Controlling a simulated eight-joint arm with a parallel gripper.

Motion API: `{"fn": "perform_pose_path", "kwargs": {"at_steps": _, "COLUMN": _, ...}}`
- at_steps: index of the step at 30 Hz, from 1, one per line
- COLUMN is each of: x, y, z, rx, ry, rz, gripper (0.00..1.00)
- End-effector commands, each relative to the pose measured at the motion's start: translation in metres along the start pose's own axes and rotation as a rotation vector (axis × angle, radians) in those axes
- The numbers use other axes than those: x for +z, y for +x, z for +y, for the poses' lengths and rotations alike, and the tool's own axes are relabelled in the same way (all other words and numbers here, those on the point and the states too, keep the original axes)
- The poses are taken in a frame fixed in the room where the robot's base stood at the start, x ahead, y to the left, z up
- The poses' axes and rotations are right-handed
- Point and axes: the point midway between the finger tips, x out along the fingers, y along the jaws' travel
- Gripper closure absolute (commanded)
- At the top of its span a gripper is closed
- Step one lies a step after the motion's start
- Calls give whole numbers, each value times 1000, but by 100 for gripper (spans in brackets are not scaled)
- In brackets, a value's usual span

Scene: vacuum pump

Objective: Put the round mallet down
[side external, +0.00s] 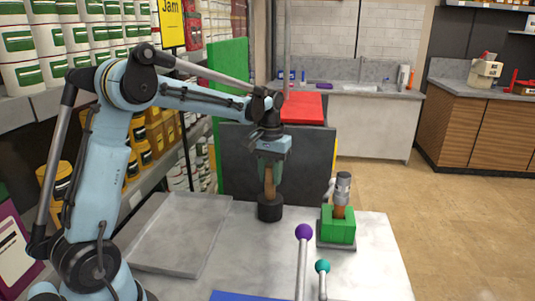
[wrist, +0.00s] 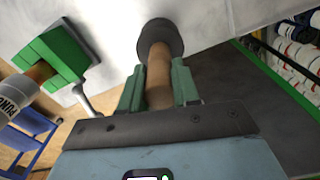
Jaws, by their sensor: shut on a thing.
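The round mallet has a dark cylindrical head (side external: 270,208) and a brown wooden handle (side external: 268,185). It is upright with the head down, at the back of the grey worktop (side external: 250,250). The head is at or just above the surface; I cannot tell if it touches. My gripper (side external: 270,170) points down from above and is shut on the handle. In the wrist view, the green fingers of my gripper (wrist: 158,90) stand on both sides of the handle (wrist: 158,72), and the head (wrist: 160,38) shows beyond them.
A green block (side external: 338,228) holding a wooden-handled tool with a grey head (side external: 343,188) stands to the right. A shallow grey tray (side external: 185,235) lies to the left. A purple-knobbed lever (side external: 303,232) and a teal-knobbed lever (side external: 322,267) rise in front. A dark panel (side external: 305,165) stands behind.

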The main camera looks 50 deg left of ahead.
Motion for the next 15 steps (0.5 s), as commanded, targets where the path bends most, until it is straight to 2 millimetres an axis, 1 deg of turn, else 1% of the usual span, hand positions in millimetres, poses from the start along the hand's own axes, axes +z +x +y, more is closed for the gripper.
{"fn": "perform_pose_path", "kwargs": {"at_steps": 5, "x": 0, "y": 3, "z": 0, "rx": 0, "ry": 0, "rz": 0, "gripper": 100}}
{"fn": "perform_pose_path", "kwargs": {"at_steps": 6, "x": 0, "y": 3, "z": 0, "rx": 0, "ry": 0, "rz": 0, "gripper": 65}}
{"fn": "perform_pose_path", "kwargs": {"at_steps": 10, "x": 0, "y": 3, "z": 0, "rx": 0, "ry": 0, "rz": 0, "gripper": 45}}
{"fn": "perform_pose_path", "kwargs": {"at_steps": 15, "x": 0, "y": 3, "z": 0, "rx": 0, "ry": 0, "rz": 0, "gripper": 44}}
